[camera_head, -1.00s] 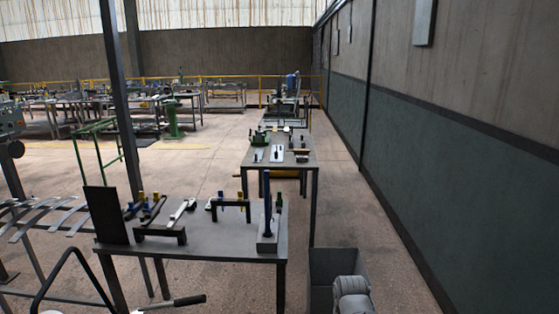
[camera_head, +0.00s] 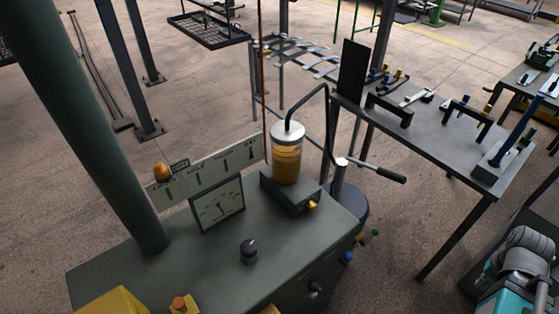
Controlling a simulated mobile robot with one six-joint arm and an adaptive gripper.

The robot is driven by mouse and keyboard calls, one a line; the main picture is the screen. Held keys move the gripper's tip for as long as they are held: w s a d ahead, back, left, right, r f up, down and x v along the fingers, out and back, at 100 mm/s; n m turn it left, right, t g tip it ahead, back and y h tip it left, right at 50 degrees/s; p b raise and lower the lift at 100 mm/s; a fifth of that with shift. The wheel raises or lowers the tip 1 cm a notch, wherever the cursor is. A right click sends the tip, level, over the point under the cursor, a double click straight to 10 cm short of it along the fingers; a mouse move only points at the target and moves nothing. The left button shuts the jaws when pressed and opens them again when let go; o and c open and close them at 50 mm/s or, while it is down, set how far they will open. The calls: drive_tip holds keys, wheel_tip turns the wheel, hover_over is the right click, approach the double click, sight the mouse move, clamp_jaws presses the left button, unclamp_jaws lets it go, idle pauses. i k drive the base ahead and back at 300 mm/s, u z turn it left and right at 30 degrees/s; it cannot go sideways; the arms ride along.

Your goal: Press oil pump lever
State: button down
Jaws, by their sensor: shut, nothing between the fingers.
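A lever with a silver rod and a black grip (camera_head: 390,174) sticks out to the right from the silver top of a pump column (camera_head: 341,178). The column rises from a dark blue round drum (camera_head: 351,215) beside the bench. A black hose (camera_head: 324,110) curves from the pump area to a clear cylinder of amber oil (camera_head: 287,158) with a silver cap. The lever slopes slightly down to its grip, and nothing touches it. My gripper is not in view.
A grey-green bench (camera_head: 215,265) fills the lower left, with a gauge panel (camera_head: 218,205), a black knob (camera_head: 249,250) and a green post (camera_head: 85,130). A metal table (camera_head: 440,145) with tools stands to the right. Open floor (camera_head: 395,250) lies right of the drum.

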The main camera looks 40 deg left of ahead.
sight(375, 169)
drive_tip(key=u, duration=1.2)
